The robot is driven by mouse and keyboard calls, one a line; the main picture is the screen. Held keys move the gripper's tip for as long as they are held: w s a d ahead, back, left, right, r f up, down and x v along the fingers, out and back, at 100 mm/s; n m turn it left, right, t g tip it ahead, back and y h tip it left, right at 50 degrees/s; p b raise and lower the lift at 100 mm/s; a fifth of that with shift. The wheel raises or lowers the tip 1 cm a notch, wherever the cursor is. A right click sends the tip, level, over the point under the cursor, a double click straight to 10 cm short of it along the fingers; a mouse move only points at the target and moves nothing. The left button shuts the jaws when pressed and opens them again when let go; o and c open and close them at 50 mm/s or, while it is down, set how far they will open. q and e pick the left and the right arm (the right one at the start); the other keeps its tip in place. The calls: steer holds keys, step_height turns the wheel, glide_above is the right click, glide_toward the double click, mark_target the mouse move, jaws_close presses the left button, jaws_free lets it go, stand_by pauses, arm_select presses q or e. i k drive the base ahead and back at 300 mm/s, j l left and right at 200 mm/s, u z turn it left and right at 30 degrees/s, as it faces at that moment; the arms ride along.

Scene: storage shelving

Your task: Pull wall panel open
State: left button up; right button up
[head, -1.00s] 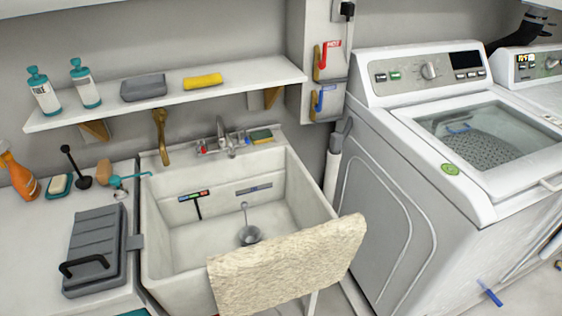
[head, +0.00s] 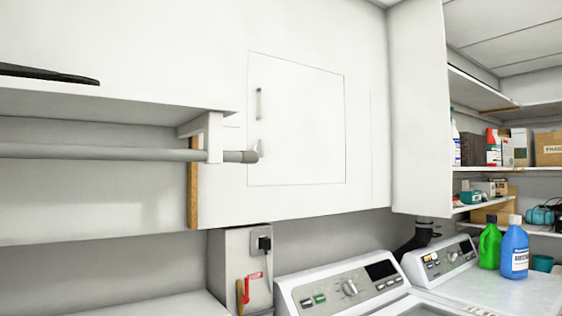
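The wall panel (head: 305,125) is a white, nearly square door set flush in the white upper wall, above the washing machine. It looks shut, with only a thin outline around it. A small vertical metal handle (head: 260,103) is on its left side. Neither of my grippers is in view.
A grey rod (head: 110,152) runs under a white shelf (head: 110,102) on the left, ending near the panel's left edge. Washing machines (head: 345,288) stand below. Green (head: 489,243) and blue (head: 514,248) bottles stand at right, near stocked shelves.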

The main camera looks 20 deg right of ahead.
mark_target(297, 110)
steer(key=i+l, duration=0.3)
steer(key=i, duration=0.15)
steer(key=z, duration=1.6)
